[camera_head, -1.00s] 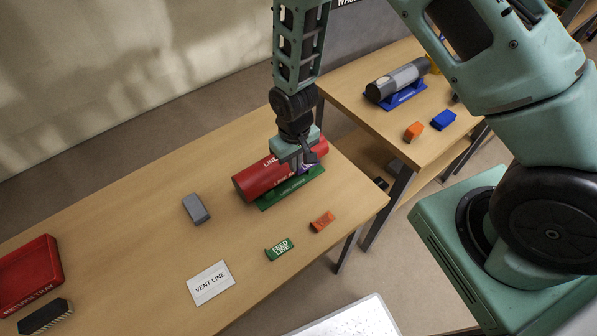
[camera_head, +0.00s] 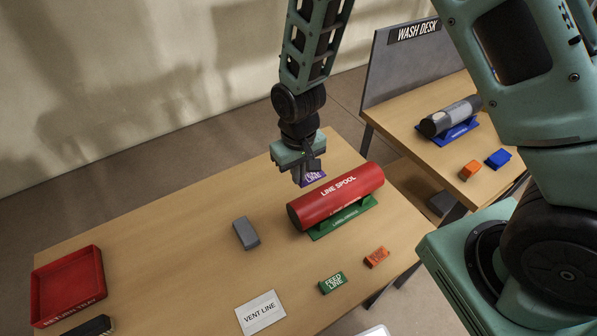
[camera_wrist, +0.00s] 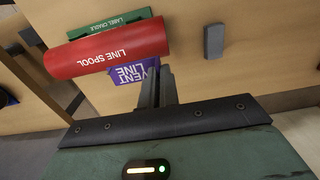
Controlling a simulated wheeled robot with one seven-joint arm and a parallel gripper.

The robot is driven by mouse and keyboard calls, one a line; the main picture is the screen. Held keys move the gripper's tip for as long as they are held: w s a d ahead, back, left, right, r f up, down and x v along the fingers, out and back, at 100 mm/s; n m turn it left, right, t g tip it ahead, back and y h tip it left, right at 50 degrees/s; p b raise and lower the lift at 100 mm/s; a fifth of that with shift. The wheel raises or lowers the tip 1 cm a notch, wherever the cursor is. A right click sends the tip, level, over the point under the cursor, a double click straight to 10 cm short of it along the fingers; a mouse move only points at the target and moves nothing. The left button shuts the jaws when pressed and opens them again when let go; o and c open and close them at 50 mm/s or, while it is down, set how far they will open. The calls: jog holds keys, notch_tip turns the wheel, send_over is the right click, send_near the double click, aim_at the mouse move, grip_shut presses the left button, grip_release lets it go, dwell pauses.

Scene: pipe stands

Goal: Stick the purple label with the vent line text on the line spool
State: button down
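The red line spool (camera_head: 335,196) lies on its side in a green label cradle (camera_head: 342,217) on the near desk, with its white "LINE SPOOL" text showing. My gripper (camera_head: 303,180) is beyond the spool, on its wall side, pointing down. Its fingers are shut on one edge of the purple label (camera_head: 313,179). In the wrist view the label (camera_wrist: 134,72) reads "VENT LINE" and sticks out left of my fingertips (camera_wrist: 158,85), close to the spool (camera_wrist: 108,49). I cannot tell whether label and spool touch.
A green "FEED LINE" block (camera_head: 333,282), an orange block (camera_head: 377,257), a grey block (camera_head: 246,233) and a white "VENT LINE" card (camera_head: 261,312) lie on the near desk. A red return tray (camera_head: 68,285) stands left. The wash desk (camera_head: 440,150) is at right.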

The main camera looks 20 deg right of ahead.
jog(key=shift+f+b, duration=3.3)
jog(key=shift+f, duration=1.3)
jog(key=shift+f+b, duration=0.35)
jog(key=shift+f, duration=0.1)
jog(key=c, duration=1.6)
grip_release()
notch_tip(320, 180, up, 17)
jog(key=b, duration=0.3)
jog(key=shift+r, duration=0.2)
